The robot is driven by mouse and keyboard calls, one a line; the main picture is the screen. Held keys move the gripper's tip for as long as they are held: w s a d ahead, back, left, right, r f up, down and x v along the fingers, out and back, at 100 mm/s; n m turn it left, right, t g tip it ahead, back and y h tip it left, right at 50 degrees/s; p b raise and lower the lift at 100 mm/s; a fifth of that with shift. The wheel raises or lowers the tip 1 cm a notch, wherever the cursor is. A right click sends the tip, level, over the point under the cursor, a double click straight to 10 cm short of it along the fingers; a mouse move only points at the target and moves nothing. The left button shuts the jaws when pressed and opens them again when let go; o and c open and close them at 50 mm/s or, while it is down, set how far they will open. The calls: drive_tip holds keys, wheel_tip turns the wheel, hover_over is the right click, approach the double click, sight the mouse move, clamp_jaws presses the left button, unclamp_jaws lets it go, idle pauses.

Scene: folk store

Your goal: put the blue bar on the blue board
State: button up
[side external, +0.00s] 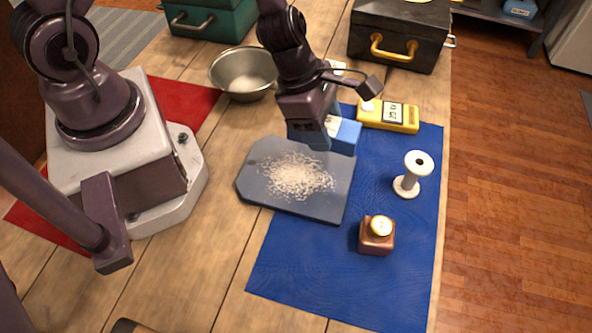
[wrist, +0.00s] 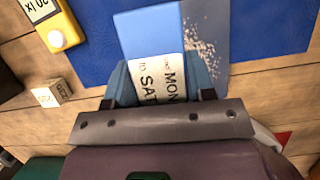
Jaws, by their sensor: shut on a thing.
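The blue bar (side external: 345,136) is a light-blue block with a white printed label. My gripper (side external: 318,138) is shut on it, near the board's far right corner. In the wrist view the bar (wrist: 151,32) sticks out from between the fingers of my gripper (wrist: 160,84), its label reading "MON to SAT" partly covered. The blue board (side external: 262,188) is a slate-blue slab with pale grains scattered over its middle. The board (wrist: 217,75) also shows in the wrist view, beside and partly behind the bar. I cannot tell whether the bar touches anything below it.
A blue cloth (side external: 300,268) lies under part of the board. On it are a yellow device (side external: 403,118), a white spool (side external: 407,185) and a copper-coloured block (side external: 372,243). A metal bowl (side external: 235,88) and a black box (side external: 365,42) stand behind. Bare cloth lies at the front.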

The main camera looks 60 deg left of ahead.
sight(318, 182)
drive_tip(key=shift+s+d+f+m+g+h, duration=0.15)
drive_tip(key=shift+s+d+f+m+g, duration=0.2)
drive_tip(key=shift+f+m, duration=0.7)
drive_tip(key=shift+s+d+f+m+g+h, duration=0.15)
drive_tip(key=shift+s+f+m, duration=0.3)
drive_tip(key=shift+f, duration=1.15)
drive_tip(key=shift+s+d+f+m+g+h, duration=0.1)
drive_tip(key=shift+s+d+f+m, duration=0.35)
drive_tip(key=shift+f, duration=0.9)
drive_tip(key=shift+a, duration=0.15)
drive_tip(key=o, duration=0.9)
drive_tip(key=shift+f, duration=0.1)
drive_tip(key=shift+o, duration=0.2)
drive_tip(key=shift+v, duration=6.1)
drive_tip(key=shift+w, duration=0.15)
